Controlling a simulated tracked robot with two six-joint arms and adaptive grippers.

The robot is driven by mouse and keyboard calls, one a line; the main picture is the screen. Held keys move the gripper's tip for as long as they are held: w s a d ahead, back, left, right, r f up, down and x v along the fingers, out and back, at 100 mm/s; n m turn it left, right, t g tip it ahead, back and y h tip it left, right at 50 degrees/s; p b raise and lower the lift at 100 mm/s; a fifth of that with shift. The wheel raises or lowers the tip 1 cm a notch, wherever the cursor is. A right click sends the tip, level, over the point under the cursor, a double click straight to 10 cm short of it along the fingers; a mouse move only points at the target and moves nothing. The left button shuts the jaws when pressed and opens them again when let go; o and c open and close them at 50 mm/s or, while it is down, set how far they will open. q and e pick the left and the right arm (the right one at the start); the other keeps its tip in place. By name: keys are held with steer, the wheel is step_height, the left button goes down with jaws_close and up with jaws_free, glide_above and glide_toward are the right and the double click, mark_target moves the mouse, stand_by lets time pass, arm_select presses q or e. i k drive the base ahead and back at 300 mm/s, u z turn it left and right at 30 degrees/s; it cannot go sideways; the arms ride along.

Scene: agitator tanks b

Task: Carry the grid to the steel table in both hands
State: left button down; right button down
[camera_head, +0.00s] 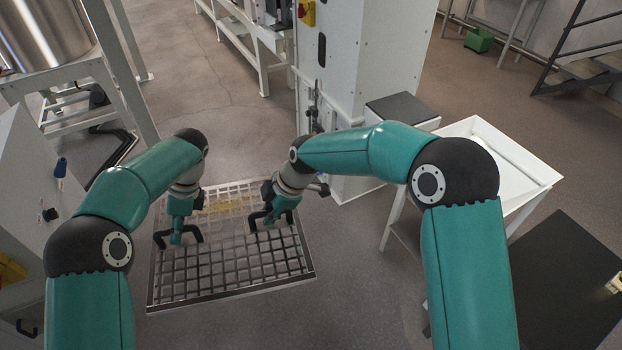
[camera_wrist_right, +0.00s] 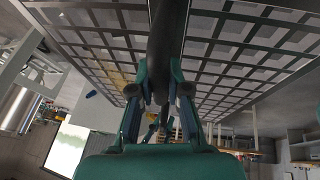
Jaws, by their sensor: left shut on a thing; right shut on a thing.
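The grid (camera_head: 232,292) is a dark, square-meshed metal panel in a frame, in front of me at the middle left of the head view. Yellowish marks show near its far edge. My left gripper (camera_head: 178,236) is shut on a black handle on the grid's left side. My right gripper (camera_head: 270,218) is shut on a second black handle further right. In the right wrist view the grid (camera_wrist_right: 235,55) fills the top, and the right gripper (camera_wrist_right: 160,95) closes around a dark bar. A pale, rimmed table (camera_head: 525,160) at the right may be the steel table.
A white cabinet (camera_head: 365,60) stands just beyond the grid, with a dark-topped box (camera_head: 400,107) beside it. A dark flat top (camera_head: 555,285) is at the lower right. A pale machine housing (camera_head: 25,190) is at the left. Open floor (camera_head: 350,290) lies right of the grid.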

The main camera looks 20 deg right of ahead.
mark_target(546, 297)
steer(key=z, duration=0.05)
steer(key=i, duration=0.3)
steer(key=z, duration=2.45)
steer(key=k, duration=0.65)
steer(key=z, duration=0.1)
steer(key=i, duration=0.55)
steer(key=z, duration=0.55)
steer(key=i, duration=0.7)
steer(key=u, duration=0.1)
